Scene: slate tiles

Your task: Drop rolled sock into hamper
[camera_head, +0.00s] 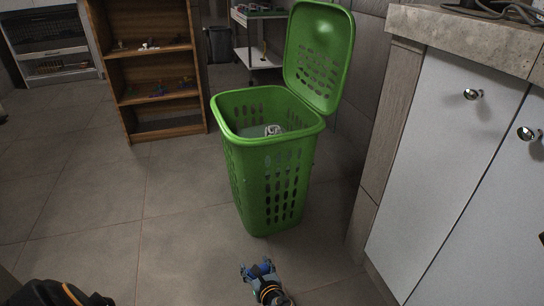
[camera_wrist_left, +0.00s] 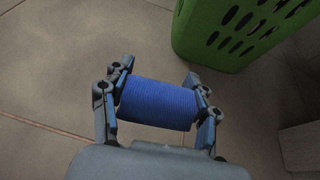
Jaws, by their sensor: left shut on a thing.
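The green hamper (camera_head: 262,180) stands on the floor with its lid (camera_head: 322,55) open, tilted back at its right rear. A whitish patterned thing (camera_head: 273,130) shows inside it. My left gripper (camera_head: 258,268) is low in front of the hamper, outside it. In the left wrist view the gripper (camera_wrist_left: 158,98) is shut on the blue ribbed rolled sock (camera_wrist_left: 158,104), with a finger pair at each end. The hamper's lower wall (camera_wrist_left: 240,30) shows ahead, apart from the sock. My right gripper is not in view.
A white cabinet (camera_head: 440,160) with a stone top (camera_head: 480,35) stands close on the right. A wooden shelf (camera_head: 155,115) and a wheeled cart (camera_head: 262,55) stand behind. The tiled floor left of the hamper is clear.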

